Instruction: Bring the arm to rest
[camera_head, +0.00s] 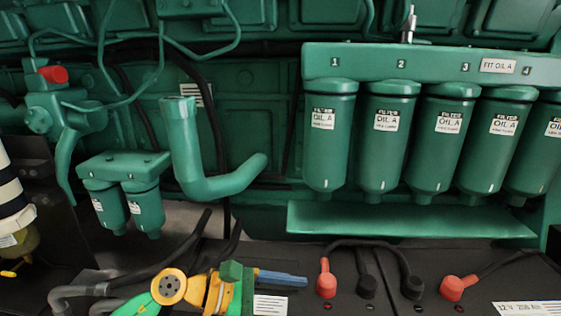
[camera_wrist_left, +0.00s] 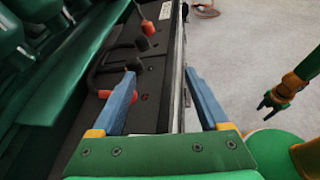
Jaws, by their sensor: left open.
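My left gripper (camera_head: 284,278) is low in the head view, with a blue finger pointing right above the dark battery tops. In the left wrist view my left gripper (camera_wrist_left: 163,80) shows two blue fingers spread wide with nothing between them. The battery edge passes below and between the fingers; I see no contact. The left arm's yellow and green joints (camera_head: 172,287) show at the bottom of the head view. An orange arm with a dark gripper (camera_wrist_left: 268,106), seemingly my right one, hangs at the right of the wrist view; its jaw opening is unclear.
Batteries with red terminal caps (camera_head: 453,288) and black cables (camera_head: 370,247) lie near the left gripper. A row of green oil filters (camera_head: 385,140) and a curved green pipe (camera_head: 205,160) stand behind. Open grey floor (camera_wrist_left: 235,60) lies right in the wrist view.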

